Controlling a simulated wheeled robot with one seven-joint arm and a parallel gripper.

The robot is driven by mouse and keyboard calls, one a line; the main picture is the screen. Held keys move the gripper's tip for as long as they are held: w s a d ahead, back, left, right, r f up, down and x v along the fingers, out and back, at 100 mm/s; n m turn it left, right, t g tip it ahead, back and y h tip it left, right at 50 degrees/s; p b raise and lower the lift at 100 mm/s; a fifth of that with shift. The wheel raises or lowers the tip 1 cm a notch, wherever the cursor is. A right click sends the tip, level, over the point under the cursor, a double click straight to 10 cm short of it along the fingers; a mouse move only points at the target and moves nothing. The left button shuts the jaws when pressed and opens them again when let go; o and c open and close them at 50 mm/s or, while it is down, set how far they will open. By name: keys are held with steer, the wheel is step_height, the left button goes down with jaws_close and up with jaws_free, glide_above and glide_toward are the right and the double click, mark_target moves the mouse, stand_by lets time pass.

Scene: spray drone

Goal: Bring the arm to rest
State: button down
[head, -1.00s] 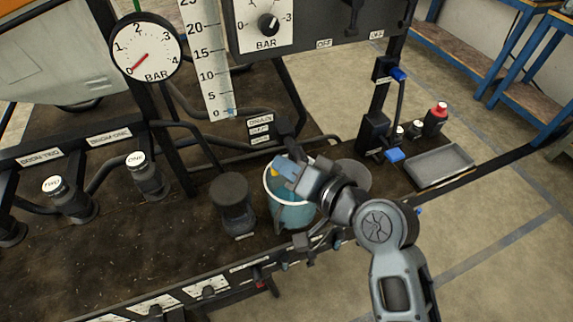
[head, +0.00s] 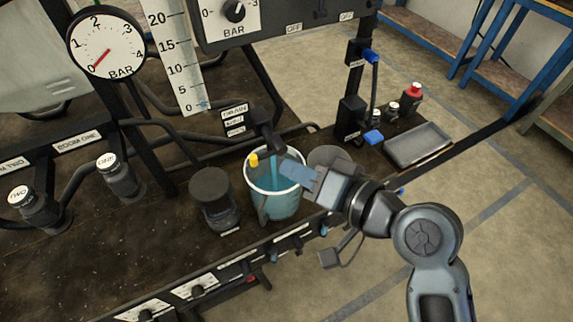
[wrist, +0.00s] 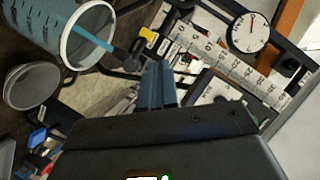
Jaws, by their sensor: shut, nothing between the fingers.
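My gripper (head: 291,174) is shut and empty. In the head view its fingertips are at the right rim of the teal bucket (head: 274,203); I cannot tell whether they touch it. In the wrist view the closed fingers (wrist: 158,88) point toward the gauge panel, with the bucket (wrist: 88,34) at upper left. A blue stream (head: 275,170) runs from the black drain spout (head: 266,138) down into the bucket. A yellow piece (head: 253,160) shows at the bucket's far rim. My arm reaches in from the lower right.
A black-lidded canister (head: 213,198) stands left of the bucket. A round grey disc (head: 329,157) lies behind my gripper. A grey tray (head: 418,145) and small bottles (head: 411,98) are at the right. The gauge (head: 107,42) and scale (head: 176,58) stand behind. Open floor lies at lower right.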

stand_by(0.5)
steer(key=s+d+f+m+t+h, duration=0.2)
steer(key=s+d+f+h, duration=0.2)
steer(key=s+d, duration=0.3)
steer(key=s+d+f+m+t+h, duration=0.15)
steer(key=s+d+f+h, duration=0.25)
steer(key=s+d, duration=0.4)
steer(key=s+d+r+n+t+h, duration=0.1)
steer(key=s+d+r, duration=0.2)
steer(key=s, duration=0.5)
steer(key=s+d+r+n+t+h, duration=0.1)
steer(key=s+d+r+n+h, duration=0.1)
steer(key=s+r, duration=0.3)
steer(key=s+d, duration=0.1)
steer(key=s, duration=0.2)
steer(key=shift+s+d+r+h, duration=0.3)
steer(key=shift+d+r, duration=0.1)
